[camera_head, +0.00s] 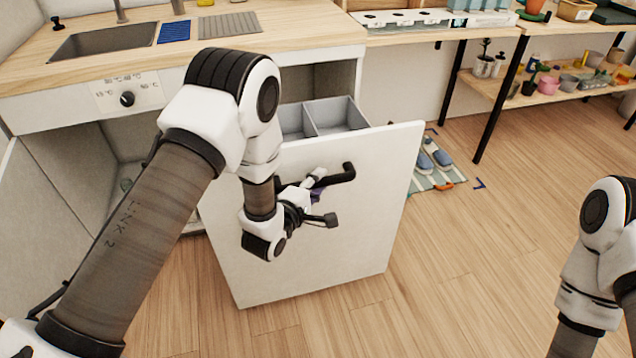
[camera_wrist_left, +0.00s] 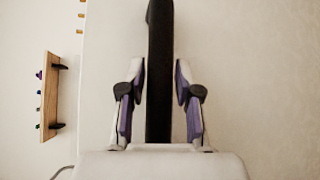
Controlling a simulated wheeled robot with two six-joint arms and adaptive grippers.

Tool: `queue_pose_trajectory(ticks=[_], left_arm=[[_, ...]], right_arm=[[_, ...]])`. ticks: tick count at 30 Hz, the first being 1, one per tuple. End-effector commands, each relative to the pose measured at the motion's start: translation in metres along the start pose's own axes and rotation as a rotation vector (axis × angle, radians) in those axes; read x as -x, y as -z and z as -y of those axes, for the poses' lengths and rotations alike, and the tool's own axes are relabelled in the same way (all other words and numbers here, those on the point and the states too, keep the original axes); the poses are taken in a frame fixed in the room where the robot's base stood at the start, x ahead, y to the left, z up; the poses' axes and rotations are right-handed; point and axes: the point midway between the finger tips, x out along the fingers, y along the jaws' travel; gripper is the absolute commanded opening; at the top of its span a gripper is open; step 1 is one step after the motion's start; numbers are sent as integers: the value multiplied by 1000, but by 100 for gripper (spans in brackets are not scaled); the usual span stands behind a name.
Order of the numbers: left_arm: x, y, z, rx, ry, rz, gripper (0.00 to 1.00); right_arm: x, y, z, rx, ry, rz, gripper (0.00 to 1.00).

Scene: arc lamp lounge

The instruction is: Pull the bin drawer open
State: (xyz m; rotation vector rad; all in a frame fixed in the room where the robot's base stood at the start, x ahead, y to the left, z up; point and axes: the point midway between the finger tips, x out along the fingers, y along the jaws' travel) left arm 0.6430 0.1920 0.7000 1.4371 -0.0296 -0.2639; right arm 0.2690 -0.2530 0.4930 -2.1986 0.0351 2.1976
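The bin drawer (camera_head: 330,245) has a white front panel and stands pulled out from under the counter. Two grey bin compartments (camera_head: 345,114) show behind the panel. A black bar handle (camera_head: 345,175) is on the panel's upper part. My left gripper (camera_head: 318,190) is at the handle, partly hidden by its own wrist. In the left wrist view the black handle (camera_wrist_left: 160,70) runs between my two purple-lined fingers, with a narrow gap on each side, so the gripper looks open around it. My right arm enters at the right edge; its gripper is out of view.
An open cabinet with a white door (camera_head: 35,225) is at the left under the sink counter (camera_head: 90,75). Blue shoes (camera_head: 432,155) lie on a striped mat right of the drawer. A wooden shelf with pots (camera_head: 548,85) stands behind. The floor in front is clear.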

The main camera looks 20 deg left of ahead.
Motion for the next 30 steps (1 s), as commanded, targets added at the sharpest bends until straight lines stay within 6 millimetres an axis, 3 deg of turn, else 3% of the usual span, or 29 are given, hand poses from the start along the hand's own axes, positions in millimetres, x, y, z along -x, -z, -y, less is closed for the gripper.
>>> queue_pose_trajectory(ticks=[12,16,24,30], left_arm=[[8,0,0,0,2,0,50],[32,0,0,2,4,-2,50],[99,1,1,2,4,-2,50],[120,0,0,1,1,0,50]], right_arm=[[0,0,0,0,0,0,40],[0,0,0,0,0,0,40],[0,0,0,0,0,0,40],[0,0,0,0,0,0,40]])
